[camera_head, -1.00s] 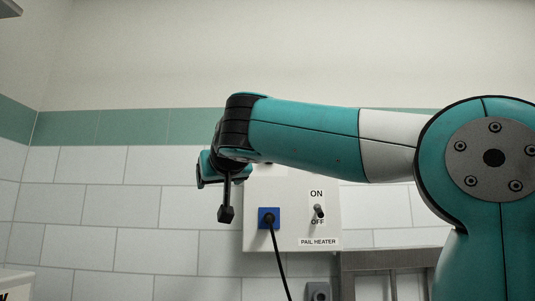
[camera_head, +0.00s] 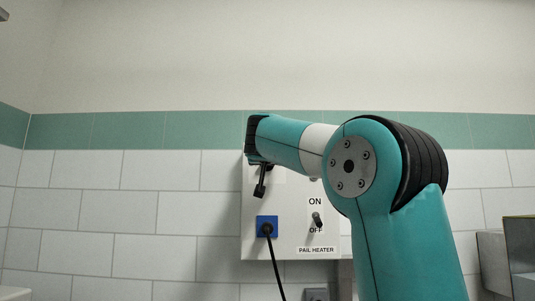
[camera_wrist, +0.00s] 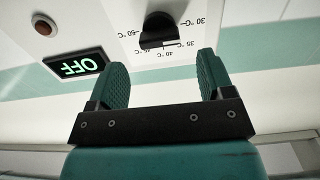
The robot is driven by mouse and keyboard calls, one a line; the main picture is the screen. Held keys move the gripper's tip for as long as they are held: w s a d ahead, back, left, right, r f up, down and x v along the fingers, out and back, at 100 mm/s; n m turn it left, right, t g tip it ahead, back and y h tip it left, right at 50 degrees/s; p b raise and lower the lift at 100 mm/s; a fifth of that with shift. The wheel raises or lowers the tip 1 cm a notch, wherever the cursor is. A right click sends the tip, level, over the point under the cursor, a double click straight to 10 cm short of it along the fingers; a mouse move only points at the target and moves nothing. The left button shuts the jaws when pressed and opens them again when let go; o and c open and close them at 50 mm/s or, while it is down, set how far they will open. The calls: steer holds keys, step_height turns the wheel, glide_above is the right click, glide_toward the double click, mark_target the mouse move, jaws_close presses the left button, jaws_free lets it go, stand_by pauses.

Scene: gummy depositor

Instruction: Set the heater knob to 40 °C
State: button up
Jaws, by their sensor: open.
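The heater knob (camera_wrist: 158,28) is black and sits on a white panel at the top of the wrist view. Printed temperature marks, upside down here, surround it, with 30, 35 and 40 °C (camera_wrist: 168,53) among them. I cannot tell surely which mark the knob points to. My gripper (camera_wrist: 162,62) is open and empty, its two teal fingers reaching toward the panel on either side below the knob, apart from it. In the head view the white pail heater box (camera_head: 290,240) is on the wall; my arm hides its upper part and the knob.
A dark display (camera_wrist: 77,66) reads OFF, beside a reddish round lamp (camera_wrist: 44,26). The box carries an ON/OFF toggle switch (camera_head: 317,219) and a blue socket (camera_head: 267,226) with a black plug and cable. Metal equipment (camera_head: 492,260) stands at the right.

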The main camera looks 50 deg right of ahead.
steer(key=shift+p+x, duration=0.75)
steer(key=shift+x, duration=1.4)
steer(key=c, duration=0.9)
steer(key=shift+s+d+f+m+b, duration=0.1)
steer(key=shift+m+b, duration=1.35)
steer(key=shift+m, duration=1.5)
steer(key=shift+f+m+b, duration=0.1)
steer(key=shift+m+b, duration=1.4)
steer(key=shift+m, duration=1.4)
steer(key=shift+s+d+f+m+b, duration=0.1)
steer(key=shift+m+b, duration=1.35)
steer(key=shift+m, duration=1.5)
